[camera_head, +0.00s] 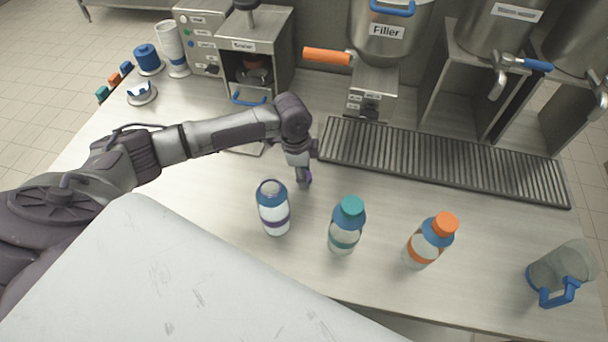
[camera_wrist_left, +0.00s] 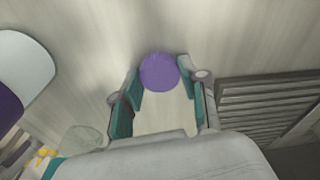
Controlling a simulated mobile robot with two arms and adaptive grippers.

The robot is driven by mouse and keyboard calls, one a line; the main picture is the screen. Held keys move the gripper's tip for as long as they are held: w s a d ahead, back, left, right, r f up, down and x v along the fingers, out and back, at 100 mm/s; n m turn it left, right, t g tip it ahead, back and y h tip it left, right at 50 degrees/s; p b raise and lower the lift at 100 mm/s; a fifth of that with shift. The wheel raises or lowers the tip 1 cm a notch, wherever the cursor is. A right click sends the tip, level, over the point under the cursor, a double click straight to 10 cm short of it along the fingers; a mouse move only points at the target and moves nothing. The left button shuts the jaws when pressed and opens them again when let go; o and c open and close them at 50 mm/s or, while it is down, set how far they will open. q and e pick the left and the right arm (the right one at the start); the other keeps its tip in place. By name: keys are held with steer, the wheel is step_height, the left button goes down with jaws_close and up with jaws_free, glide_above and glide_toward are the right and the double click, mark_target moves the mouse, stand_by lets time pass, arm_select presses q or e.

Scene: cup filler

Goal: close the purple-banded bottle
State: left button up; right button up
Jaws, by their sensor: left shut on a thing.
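The purple-banded bottle (camera_head: 273,210) stands upright on the counter in the head view. It has a blue collar and no purple cap on its mouth. Its white and purple side shows at the left edge of the left wrist view (camera_wrist_left: 24,72). My left gripper (camera_head: 304,181) is just behind and to the right of the bottle, apart from it. The gripper is shut on a round purple cap, seen between the fingertips in the left wrist view (camera_wrist_left: 160,72). Whether the cap touches the counter is hard to tell. My right gripper is not in view.
A teal-capped bottle (camera_head: 346,226) and an orange-capped bottle (camera_head: 429,240) stand to the right, then a clear jug (camera_head: 562,272) with a blue handle. A slatted drip tray (camera_head: 440,162) lies behind, under the filler (camera_head: 385,40).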

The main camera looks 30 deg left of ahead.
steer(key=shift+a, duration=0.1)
arm_select(q)
steer(key=shift+r, duration=0.65)
step_height(320, 180, up, 3)
steer(key=shift+w+f+b, duration=0.1)
steer(key=shift+b, duration=0.55)
steer(key=w+d+r+b, duration=0.2)
steer(key=d+r, duration=0.5)
steer(key=d, duration=0.4)
steer(key=shift+w+d, duration=0.25)
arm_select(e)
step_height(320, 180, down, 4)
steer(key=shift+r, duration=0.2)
